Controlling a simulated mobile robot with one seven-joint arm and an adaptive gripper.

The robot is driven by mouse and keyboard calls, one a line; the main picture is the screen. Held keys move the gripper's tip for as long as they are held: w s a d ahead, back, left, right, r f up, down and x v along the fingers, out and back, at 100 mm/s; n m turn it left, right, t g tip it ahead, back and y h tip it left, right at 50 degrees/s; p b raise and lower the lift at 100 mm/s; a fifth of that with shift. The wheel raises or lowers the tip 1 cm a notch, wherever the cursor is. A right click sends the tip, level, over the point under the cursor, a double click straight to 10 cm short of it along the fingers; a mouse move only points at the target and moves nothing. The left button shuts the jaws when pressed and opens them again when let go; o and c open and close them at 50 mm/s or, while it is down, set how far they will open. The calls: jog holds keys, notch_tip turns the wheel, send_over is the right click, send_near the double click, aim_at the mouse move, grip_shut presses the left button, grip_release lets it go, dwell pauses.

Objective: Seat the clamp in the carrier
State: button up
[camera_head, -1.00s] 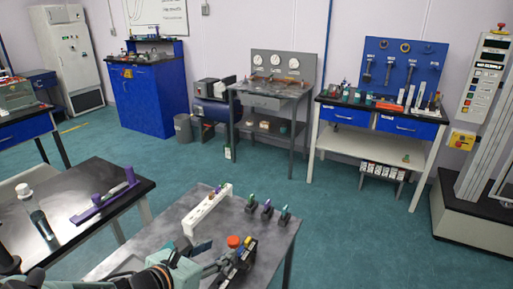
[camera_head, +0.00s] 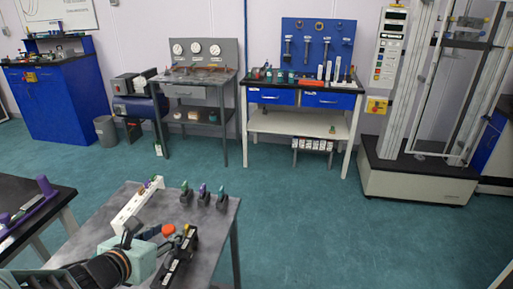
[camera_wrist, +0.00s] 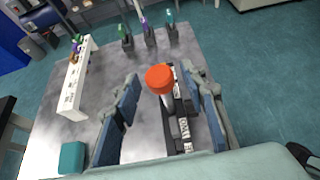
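Three small dark clamp-like pieces with green, purple and teal tops (camera_head: 203,197) stand in a row on the grey table; they also show in the wrist view (camera_wrist: 147,35). A long white rack (camera_head: 131,209) lies left of them, with small coloured pieces at its far end; I cannot tell whether it is the carrier. A black block with pale labels (camera_head: 178,262) lies nearer. An orange-capped grey piece (camera_wrist: 159,80) stands beside the block. My gripper (camera_wrist: 165,100) is open above the table. The orange cap appears between its spread blue-padded fingers, without visible contact.
The grey table (camera_head: 215,238) has bare room between the rack and the black block. A teal block (camera_wrist: 72,157) lies at lower left in the wrist view. A black-topped table (camera_head: 30,190) with a purple holder is at left. Benches and a tall testing machine stand farther back.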

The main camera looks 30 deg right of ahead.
grip_shut()
notch_tip(320, 180, up, 6)
jog(key=p, duration=0.6)
jog(key=shift+r+p, duration=0.1)
jog(key=shift+p, duration=0.3)
jog(key=shift+s, duration=0.1)
